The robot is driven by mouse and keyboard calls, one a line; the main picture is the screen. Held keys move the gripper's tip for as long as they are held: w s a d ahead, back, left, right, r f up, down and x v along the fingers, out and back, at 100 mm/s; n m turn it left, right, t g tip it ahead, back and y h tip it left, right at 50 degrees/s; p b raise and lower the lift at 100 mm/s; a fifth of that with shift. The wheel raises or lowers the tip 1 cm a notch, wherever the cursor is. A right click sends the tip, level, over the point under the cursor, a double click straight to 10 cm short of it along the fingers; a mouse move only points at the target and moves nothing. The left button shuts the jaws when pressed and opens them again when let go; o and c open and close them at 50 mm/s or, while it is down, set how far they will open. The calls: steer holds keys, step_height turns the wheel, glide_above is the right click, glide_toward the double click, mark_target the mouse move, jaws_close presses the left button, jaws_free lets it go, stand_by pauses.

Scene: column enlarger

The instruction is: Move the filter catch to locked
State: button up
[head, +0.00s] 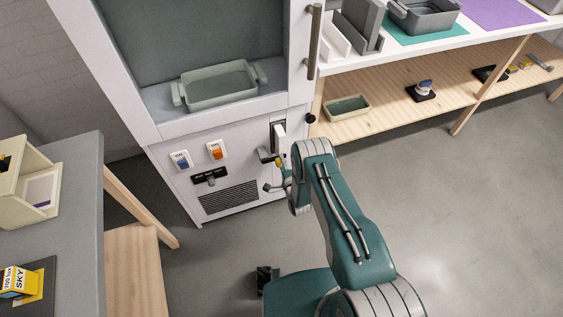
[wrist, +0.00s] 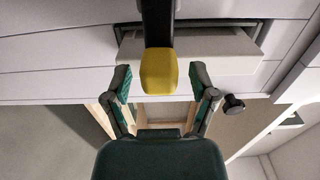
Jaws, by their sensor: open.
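The filter catch, a dark lever with a yellow end (wrist: 158,72), reaches from the top of the wrist view down between my fingertips. Its yellow end also shows in the head view (head: 279,162), low on the right of the white cabinet front, partly hidden by my arm. My gripper (wrist: 160,86) is open, with one finger on each side of the yellow end. Gaps show on both sides, so the fingers appear apart from it. A pale block (wrist: 205,58) sits in a dark slot behind the lever. I cannot tell the catch's locked mark.
The cabinet front (head: 180,205) has a blue switch (head: 181,160), an orange switch (head: 216,151), a black slider panel (head: 210,175) and a vent (head: 229,197). A round black knob (wrist: 234,104) stands right of my gripper. A wooden shelf (head: 390,118) stands to the right. The floor (head: 470,200) is clear.

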steer(key=v, duration=1.2)
stand_by(0.5)
